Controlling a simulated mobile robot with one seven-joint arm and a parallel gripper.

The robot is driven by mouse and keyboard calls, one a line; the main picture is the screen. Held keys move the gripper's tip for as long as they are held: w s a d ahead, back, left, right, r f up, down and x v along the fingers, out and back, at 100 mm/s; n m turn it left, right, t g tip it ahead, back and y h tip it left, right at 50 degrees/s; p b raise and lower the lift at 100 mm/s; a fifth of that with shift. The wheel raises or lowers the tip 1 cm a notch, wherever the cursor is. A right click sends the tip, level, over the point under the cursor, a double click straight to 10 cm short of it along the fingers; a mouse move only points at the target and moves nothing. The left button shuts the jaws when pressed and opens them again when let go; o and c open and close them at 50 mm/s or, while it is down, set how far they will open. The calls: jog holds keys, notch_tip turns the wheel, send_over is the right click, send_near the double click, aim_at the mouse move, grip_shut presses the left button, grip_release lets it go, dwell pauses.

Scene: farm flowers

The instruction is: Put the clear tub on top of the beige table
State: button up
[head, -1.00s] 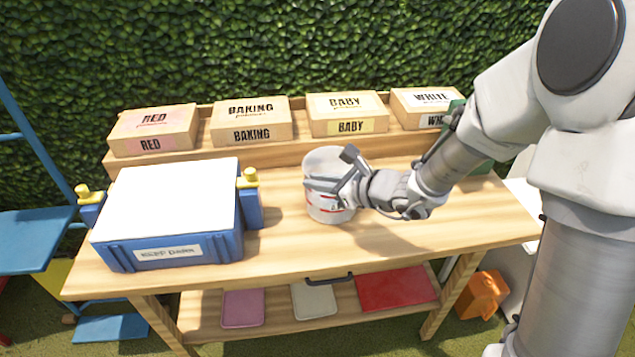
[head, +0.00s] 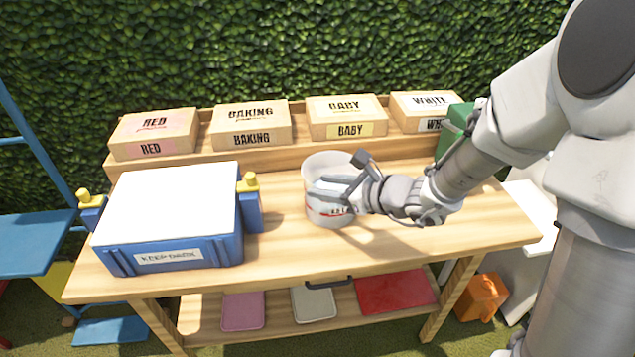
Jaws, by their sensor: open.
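The clear tub (head: 326,216) is a translucent whitish round container with red and dark print on its side. It stands upright on the beige wooden table (head: 290,262), right of the middle. My gripper (head: 335,188) is open at the tub's right side, with its fingers across the upper part of the tub. I cannot tell whether a finger reaches inside the tub or touches its wall. The gripper hides part of the tub's right side and rim.
A blue cooler (head: 185,222) with a white lid stands on the table's left. Labelled boxes (head: 252,124) line the raised back shelf. A green object (head: 455,130) is partly behind my arm. The table front between cooler and tub is clear. Coloured boards (head: 397,291) lie below.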

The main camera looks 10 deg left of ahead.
jog(key=p+v, duration=0.2)
jog(key=v, duration=0.8)
jog(key=s+r+n+g+h, duration=0.3)
jog(key=s+r+n+g, duration=0.15)
jog(key=s+n, duration=0.85)
jog(key=s+d+r+n+t+h, duration=0.1)
jog(key=s+d+r+n+h, duration=0.1)
jog(key=d+n+h, duration=0.3)
jog(key=s+d+r+n+t+h, duration=0.2)
jog(key=d+r+n+h, duration=0.1)
jog(key=d+n, duration=0.3)
notch_tip(320, 180, up, 11)
jog(key=m+p, duration=0.1)
jog(key=p, duration=1)
jog(key=shift+d+r, duration=0.15)
jog(key=shift+d, duration=0.35)
jog(key=shift+w, duration=0.1)
